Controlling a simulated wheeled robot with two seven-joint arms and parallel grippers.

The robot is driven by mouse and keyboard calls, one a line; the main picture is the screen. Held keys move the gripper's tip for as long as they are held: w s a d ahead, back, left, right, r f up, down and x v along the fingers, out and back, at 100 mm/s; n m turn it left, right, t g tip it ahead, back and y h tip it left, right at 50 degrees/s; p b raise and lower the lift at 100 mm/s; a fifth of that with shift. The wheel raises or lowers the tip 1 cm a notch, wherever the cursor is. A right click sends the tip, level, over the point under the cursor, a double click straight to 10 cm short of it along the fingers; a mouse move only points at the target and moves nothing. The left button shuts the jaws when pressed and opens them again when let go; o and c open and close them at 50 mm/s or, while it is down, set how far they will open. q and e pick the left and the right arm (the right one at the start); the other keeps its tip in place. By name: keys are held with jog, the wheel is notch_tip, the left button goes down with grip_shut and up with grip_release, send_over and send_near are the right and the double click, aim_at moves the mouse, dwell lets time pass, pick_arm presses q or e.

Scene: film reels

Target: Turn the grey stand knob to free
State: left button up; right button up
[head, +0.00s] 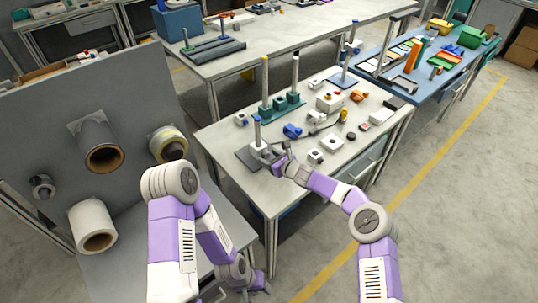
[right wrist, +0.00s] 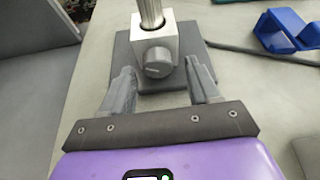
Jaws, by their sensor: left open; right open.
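The grey stand knob (right wrist: 158,62) is round, with a raised grip, on the front of a light grey block (right wrist: 154,41). A metal post (right wrist: 151,12) rises from the block, which sits on a dark grey base plate (right wrist: 187,40). In the head view, the stand's post (head: 257,131) is at the table's near left corner. My right gripper (right wrist: 161,66) is open, with one finger on each side of the knob and visible gaps between. It also shows beside the stand in the head view (head: 272,155). My left gripper (head: 254,287) is low, away from the table; its fingers are unclear.
A teal stand with two posts (head: 283,105) is behind on the table (head: 236,182). A blue part (right wrist: 285,30) lies right of the stand. Several small parts cover the table's middle. A grey panel with film reels (head: 103,157) stands at left.

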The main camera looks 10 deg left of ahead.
jog(key=shift+w+a, duration=0.15)
jog(key=shift+a, duration=0.15)
jog(key=c, duration=1)
jog(key=n+b, duration=0.1)
jog(key=b, duration=0.9)
jog(key=shift+f+n+t+b, duration=0.25)
jog(key=shift+n+t+b, duration=0.1)
jog(key=shift+n+t, duration=0.05)
jog(key=shift+c, duration=0.2)
jog(key=shift+r+b, duration=0.15)
jog(key=shift+b, duration=0.55)
jog(key=o, duration=1)
